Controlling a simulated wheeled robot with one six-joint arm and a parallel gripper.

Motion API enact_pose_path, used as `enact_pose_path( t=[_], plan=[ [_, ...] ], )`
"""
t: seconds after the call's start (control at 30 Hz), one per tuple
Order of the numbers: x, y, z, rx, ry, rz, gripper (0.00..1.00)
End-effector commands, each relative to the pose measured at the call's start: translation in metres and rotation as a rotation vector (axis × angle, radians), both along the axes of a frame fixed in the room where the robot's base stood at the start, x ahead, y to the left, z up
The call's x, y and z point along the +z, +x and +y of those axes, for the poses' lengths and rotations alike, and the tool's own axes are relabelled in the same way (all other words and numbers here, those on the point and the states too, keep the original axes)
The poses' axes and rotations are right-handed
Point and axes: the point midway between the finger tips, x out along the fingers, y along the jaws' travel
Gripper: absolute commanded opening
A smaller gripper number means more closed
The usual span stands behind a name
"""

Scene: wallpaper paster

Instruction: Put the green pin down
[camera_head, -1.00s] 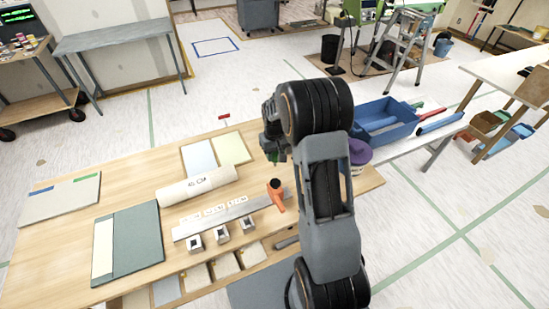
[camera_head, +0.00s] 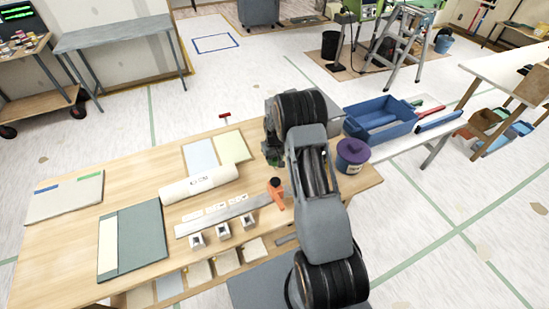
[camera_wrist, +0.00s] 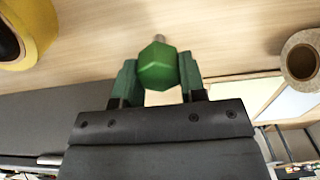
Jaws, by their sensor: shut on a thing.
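In the wrist view, my gripper (camera_wrist: 158,80) is shut on the green pin (camera_wrist: 157,68). The pin has a green hexagonal head and a short grey metal shank that points away from the gripper, over the wooden surface. I cannot tell whether the pin touches that surface. In the head view, my gripper (camera_head: 273,154) is at the right part of the wooden workbench (camera_head: 80,232), largely hidden by my arm. The pin cannot be made out clearly there.
An orange-handled tool (camera_head: 276,194) and a metal straightedge (camera_head: 225,214) lie left of my arm. A purple-lidded bucket (camera_head: 352,155) and blue tray (camera_head: 380,120) stand to the right. The wrist view shows a yellow roll (camera_wrist: 42,30) and a tan roll (camera_wrist: 302,56) on either side.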

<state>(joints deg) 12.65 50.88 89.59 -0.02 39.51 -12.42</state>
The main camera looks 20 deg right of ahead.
Motion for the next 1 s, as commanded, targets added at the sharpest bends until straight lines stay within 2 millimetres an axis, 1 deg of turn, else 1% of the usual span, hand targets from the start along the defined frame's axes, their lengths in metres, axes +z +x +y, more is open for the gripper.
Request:
enact_pose_path(
  t=[0.17,0.3,0.33,0.57,0.6,0.83,0.97,1.0],
  plan=[
    [-0.001,0.0,0.0,0.0,0.0,0.0,0.09],
    [-0.005,0.0,0.0,0.0,0.0,0.0,0.09],
    [-0.004,0.0,0.0,0.0,0.0,0.0,0.4],
    [-0.003,0.0,0.0,0.0,0.0,0.0,0.62],
    [-0.003,0.0,0.0,0.0,0.0,0.0,0.63],
    [-0.002,0.0,0.0,0.0,0.0,0.0,0.63],
    [0.006,0.001,0.0,0.0,0.0,-0.002,0.63],
    [0.012,0.001,0.0,0.0,-0.001,-0.004,0.63]
  ],
)
